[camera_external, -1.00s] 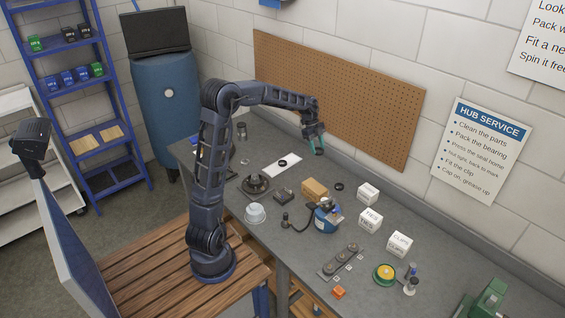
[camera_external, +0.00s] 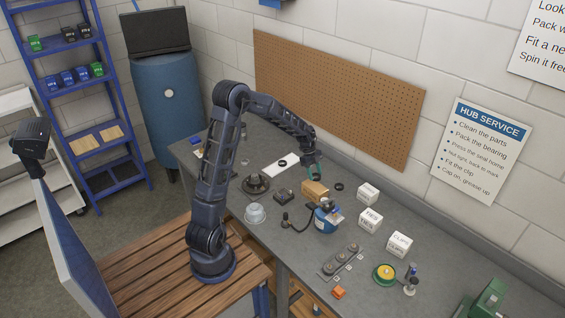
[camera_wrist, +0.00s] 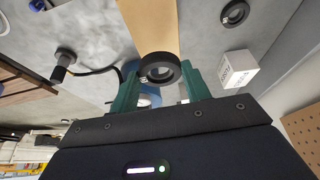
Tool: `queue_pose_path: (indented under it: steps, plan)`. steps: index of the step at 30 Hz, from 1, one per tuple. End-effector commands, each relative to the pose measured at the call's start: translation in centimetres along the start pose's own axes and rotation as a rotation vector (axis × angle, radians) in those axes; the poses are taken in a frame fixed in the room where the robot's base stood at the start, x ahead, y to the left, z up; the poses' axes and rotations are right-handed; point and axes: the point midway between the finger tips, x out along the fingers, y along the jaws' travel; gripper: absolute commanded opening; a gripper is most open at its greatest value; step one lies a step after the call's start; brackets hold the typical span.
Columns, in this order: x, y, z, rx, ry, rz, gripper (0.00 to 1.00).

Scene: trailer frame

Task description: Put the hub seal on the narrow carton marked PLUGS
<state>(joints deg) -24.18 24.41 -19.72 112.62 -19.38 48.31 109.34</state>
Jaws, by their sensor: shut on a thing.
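My gripper (camera_external: 315,171) hangs over the bench just above a tan box (camera_external: 315,191). In the wrist view its green fingers (camera_wrist: 160,78) are shut on a black ring, the hub seal (camera_wrist: 160,58), with a small pale mark on its face. The tan box (camera_wrist: 148,22) lies below the seal. A narrow white carton (camera_external: 367,194) stands right of the gripper; its label is too small to read. Its likely match in the wrist view is a white carton (camera_wrist: 238,68) with blurred print. The other white cartons read TIES (camera_external: 370,218) and CLIPS (camera_external: 399,244).
A loose black ring (camera_external: 339,186) lies on the bench between the tan box and the white carton. Another lies on a white sheet (camera_external: 284,166). A blue can with a hose (camera_external: 326,219) stands before the tan box. A pegboard (camera_external: 340,100) backs the bench.

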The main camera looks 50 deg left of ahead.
Motion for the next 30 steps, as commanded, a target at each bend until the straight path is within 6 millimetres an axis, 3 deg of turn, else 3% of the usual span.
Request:
queue_pose_path:
  steps: [8,15,28,29,30]
  plan:
    - [1.6,0.0,0.6,0.001,0.001,0.001,0.25]
    - [4.5,0.0,1.8,0.001,0.000,0.002,0.25]
    - [5.0,0.0,2.1,0.001,0.000,0.000,0.25]
    - [5.0,0.0,2.0,0.001,0.000,0.000,0.53]
    - [5.0,0.0,2.0,0.001,0.000,0.000,0.61]
